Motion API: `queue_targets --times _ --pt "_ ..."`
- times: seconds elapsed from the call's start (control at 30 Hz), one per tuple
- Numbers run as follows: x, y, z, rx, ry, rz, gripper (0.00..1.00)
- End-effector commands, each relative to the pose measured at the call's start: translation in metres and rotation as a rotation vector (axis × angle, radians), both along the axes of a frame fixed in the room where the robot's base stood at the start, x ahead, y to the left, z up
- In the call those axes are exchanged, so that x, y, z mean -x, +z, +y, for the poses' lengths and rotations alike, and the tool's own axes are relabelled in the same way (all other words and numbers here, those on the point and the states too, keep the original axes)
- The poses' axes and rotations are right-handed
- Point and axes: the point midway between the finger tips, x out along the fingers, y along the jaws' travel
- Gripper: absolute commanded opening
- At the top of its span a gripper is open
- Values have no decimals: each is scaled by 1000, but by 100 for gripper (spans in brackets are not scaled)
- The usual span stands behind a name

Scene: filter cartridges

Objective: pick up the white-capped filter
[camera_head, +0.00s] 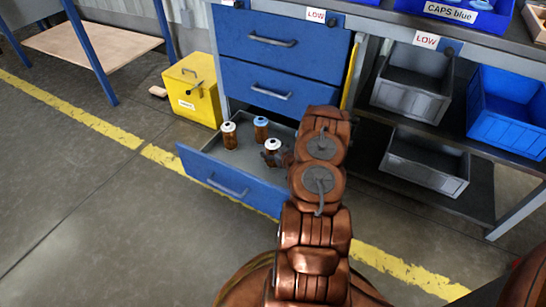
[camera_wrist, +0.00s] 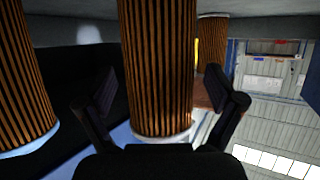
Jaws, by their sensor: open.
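Several brown pleated filters stand upright in the open blue drawer (camera_head: 245,165) in the head view. One white-capped filter (camera_head: 229,136) is at the left, a blue-capped filter (camera_head: 261,129) is at the back, and another white-capped filter (camera_head: 272,147) is nearest my gripper (camera_head: 279,158). In the wrist view, the picture appears upside down. A filter with a white end (camera_wrist: 158,70) fills the middle, in front of my gripper (camera_wrist: 165,105). The open fingers show on either side of it, with gaps. My arm hides the drawer's right part.
Another filter (camera_wrist: 25,75) is close at the left of the wrist view, and one (camera_wrist: 210,60) is farther off at the right. A yellow box (camera_head: 193,88) stands left of the drawer. Shelf bins (camera_head: 425,160) are at the right.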

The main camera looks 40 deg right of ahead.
Motion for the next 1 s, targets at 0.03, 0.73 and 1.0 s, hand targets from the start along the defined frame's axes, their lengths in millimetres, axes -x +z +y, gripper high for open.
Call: queue_targets --times 0.03,0.73,1.0 --pt "-3 -3 0 0 0 0 93" --pt "-3 -2 -1 -2 -2 2 43" --pt "-3 -2 -1 -2 -2 3 24"
